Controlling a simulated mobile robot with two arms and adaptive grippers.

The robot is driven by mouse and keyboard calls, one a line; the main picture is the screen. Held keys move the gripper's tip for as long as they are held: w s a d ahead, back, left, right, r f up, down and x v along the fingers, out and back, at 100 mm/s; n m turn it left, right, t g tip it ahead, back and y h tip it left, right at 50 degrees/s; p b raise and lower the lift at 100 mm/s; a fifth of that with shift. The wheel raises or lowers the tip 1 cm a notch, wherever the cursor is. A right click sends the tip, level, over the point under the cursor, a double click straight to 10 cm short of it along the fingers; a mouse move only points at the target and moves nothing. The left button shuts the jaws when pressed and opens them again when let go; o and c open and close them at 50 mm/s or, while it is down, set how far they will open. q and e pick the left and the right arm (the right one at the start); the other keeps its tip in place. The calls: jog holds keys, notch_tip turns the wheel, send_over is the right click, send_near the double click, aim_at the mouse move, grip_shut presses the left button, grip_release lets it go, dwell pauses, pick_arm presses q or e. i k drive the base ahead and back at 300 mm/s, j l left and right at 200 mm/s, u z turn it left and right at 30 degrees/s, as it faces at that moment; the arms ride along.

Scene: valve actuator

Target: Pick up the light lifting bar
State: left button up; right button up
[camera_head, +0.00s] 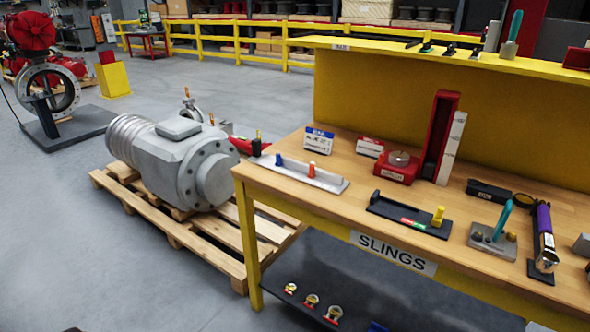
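Two low bar-like items lie on the wooden top of the yellow workbench (462,210); I cannot tell for certain which is the light lifting bar. Neither of my grippers is in view.
Hand tools (493,239) lie to the right. A pallet (238,240) with a grey machine (180,160) stands left of the bench. Open floor lies farther left.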

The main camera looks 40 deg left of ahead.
aim_at(333, 183)
jog(key=i+j, duration=0.15)
jog(key=j, duration=0.25)
jog(key=i+j, duration=0.15)
jog(key=j, duration=0.2)
jog(key=i+j, duration=0.15)
jog(key=j, duration=0.25)
jog(key=i+j, duration=0.2)
jog(key=j, duration=0.2)
jog(key=i+j, duration=0.15)
jog(key=j, duration=0.2)
jog(key=i+j, duration=0.15)
jog(key=j, duration=0.25)
jog(key=i+j, duration=0.15)
jog(key=j, duration=0.25)
